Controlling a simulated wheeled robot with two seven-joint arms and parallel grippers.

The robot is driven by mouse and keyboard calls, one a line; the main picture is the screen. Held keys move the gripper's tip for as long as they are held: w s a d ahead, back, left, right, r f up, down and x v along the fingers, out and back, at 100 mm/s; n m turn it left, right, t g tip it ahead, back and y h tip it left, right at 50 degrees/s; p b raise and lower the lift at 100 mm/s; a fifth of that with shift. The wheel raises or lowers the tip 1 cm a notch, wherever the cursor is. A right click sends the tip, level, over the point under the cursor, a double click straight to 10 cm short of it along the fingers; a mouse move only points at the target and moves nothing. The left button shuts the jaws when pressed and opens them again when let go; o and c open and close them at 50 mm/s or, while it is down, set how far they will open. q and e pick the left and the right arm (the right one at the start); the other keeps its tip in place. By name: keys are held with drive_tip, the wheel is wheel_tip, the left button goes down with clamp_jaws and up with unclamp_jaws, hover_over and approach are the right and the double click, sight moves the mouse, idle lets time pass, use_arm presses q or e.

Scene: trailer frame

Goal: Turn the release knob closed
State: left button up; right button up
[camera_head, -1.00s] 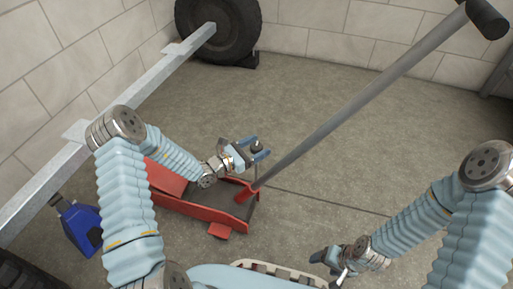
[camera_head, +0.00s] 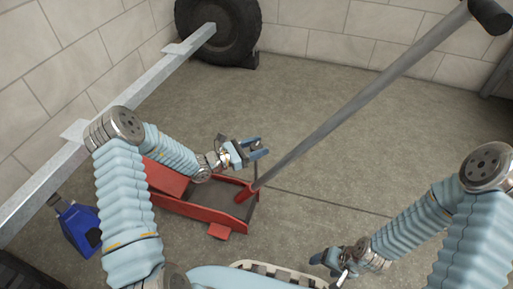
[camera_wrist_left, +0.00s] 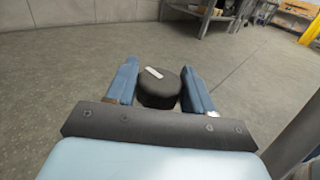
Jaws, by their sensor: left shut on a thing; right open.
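The release knob (camera_wrist_left: 159,90) is a round black cap with a white mark on top. In the left wrist view it sits between the two blue fingers of my left gripper (camera_head: 260,147), which is shut on it. In the head view the knob is mostly hidden by the fingers. A thin dark rod shows below them, above the red floor jack (camera_head: 233,232). My right gripper (camera_head: 326,262) is open and away from the jack, low in the head view near my base.
The jack's long grey handle (camera_head: 350,105) slants up right from its red socket, close to my left gripper. A metal beam (camera_head: 110,115) runs along the left. A blue jack stand (camera_head: 78,226) stands beneath it. A tire (camera_head: 222,28) is at the back. Floor on the right is clear.

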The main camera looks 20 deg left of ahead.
use_arm(q)
drive_tip(key=o, duration=0.9)
drive_tip(key=shift+o, duration=0.2)
drive_tip(key=p+v, duration=0.2)
drive_tip(key=v, duration=1.2)
